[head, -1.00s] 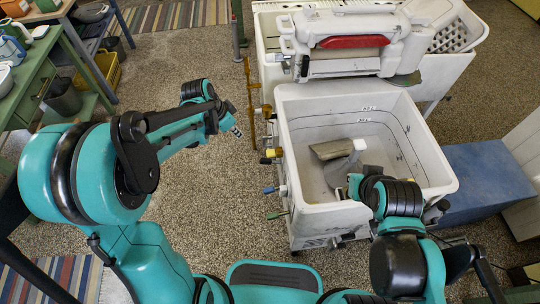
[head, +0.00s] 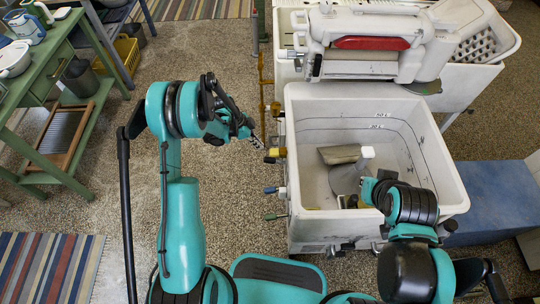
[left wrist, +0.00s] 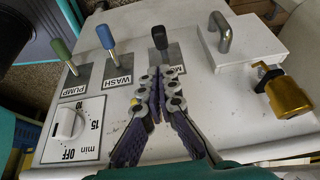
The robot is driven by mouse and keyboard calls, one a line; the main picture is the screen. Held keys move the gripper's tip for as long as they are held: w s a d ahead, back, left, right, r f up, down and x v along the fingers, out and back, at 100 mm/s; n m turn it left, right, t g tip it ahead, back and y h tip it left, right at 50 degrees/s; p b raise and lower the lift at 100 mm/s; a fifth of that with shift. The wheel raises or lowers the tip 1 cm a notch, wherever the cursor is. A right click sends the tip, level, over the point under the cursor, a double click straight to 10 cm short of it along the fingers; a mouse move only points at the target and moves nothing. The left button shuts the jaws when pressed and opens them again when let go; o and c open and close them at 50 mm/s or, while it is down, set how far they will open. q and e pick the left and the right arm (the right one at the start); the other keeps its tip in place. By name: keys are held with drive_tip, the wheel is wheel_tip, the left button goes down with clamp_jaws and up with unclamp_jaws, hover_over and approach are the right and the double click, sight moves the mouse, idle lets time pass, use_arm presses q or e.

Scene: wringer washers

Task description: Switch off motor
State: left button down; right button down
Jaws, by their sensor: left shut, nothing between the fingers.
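The motor lever (left wrist: 160,38) has a dark handle and stands just past my left fingertips in the left wrist view; its label, starting "MO", is partly covered. My left gripper (left wrist: 158,85) is shut and empty, apparently just short of the lever; contact cannot be told. In the head view my left gripper (head: 258,143) is at the left side of the white washer tub (head: 455,190), near the small dark lever knob (head: 268,160). My right arm reaches over the tub's front right; its fingers are not clear.
Beside the motor lever are a blue WASH lever (left wrist: 106,37), a green PUMP lever (left wrist: 61,50) and a white timer dial (left wrist: 67,124). A brass valve (left wrist: 289,96) and metal handle (left wrist: 221,32) stand to the right. A green table (head: 45,60) is far left.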

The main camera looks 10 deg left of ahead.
sight(273, 160)
use_arm(q)
drive_tip(key=b+x, duration=0.4)
drive_tip(key=x, duration=0.6)
drive_tip(key=shift+w+a+f, duration=0.1)
drive_tip(key=shift+w, duration=0.05)
